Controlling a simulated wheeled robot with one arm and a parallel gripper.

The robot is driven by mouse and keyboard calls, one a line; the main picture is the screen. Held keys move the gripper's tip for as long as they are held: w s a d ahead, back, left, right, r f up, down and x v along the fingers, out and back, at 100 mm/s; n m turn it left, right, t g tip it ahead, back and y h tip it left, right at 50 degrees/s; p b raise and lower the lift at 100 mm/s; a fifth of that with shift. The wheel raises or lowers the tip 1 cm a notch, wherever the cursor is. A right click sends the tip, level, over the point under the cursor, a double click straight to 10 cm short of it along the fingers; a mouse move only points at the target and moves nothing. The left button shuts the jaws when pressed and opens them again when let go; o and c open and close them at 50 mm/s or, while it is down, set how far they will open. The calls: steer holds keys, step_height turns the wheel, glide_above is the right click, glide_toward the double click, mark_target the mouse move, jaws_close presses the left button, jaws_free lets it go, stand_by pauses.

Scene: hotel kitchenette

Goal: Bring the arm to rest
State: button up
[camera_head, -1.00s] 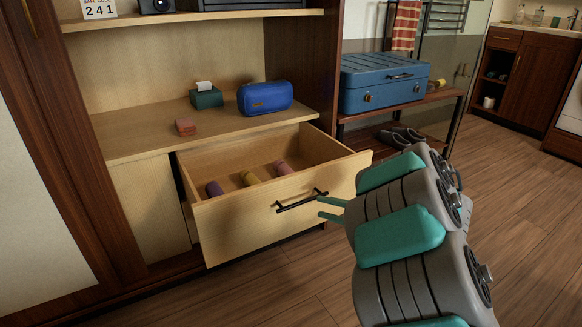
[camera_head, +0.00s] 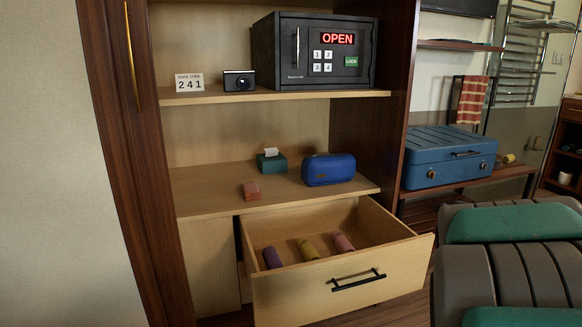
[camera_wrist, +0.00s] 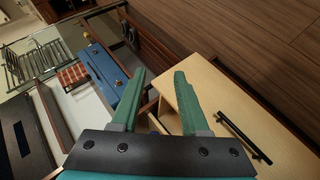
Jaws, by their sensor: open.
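My gripper (camera_wrist: 158,100) shows in the wrist view with its two green fingers apart and nothing between them. In the head view only grey and green links of my arm show at the lower right; the fingers are out of that view. An open wooden drawer (camera_head: 345,290) with a black handle stands below the shelf, and its front also shows in the wrist view (camera_wrist: 205,95), beyond my right finger. My gripper appears clear of the drawer and its handle.
Several rolled items, one yellow (camera_head: 309,250), lie in the drawer. On the shelf are a blue case (camera_head: 329,169), a green tissue box (camera_head: 271,162) and a reddish block (camera_head: 251,190). A safe (camera_head: 313,52) reads OPEN above. A blue suitcase (camera_head: 440,165) rests on a bench at right.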

steer(key=s+a+f+m+g+y+p, duration=0.1)
steer(key=s+a+m+g+y, duration=0.1)
steer(key=s+a, duration=0.6)
steer(key=s+a+f+m+g+y+p, duration=0.1)
steer(key=s+a+g, duration=0.4)
steer(key=s, duration=0.8)
steer(key=s+a+f+m+g+y+p, duration=0.1)
steer(key=s+a+m+g+y+p, duration=0.1)
steer(key=s+a, duration=0.9)
steer(key=shift+s+a+m+g+y, duration=0.25)
steer(key=shift+m+g+y, duration=0.15)
steer(key=shift+g+y, duration=0.35)
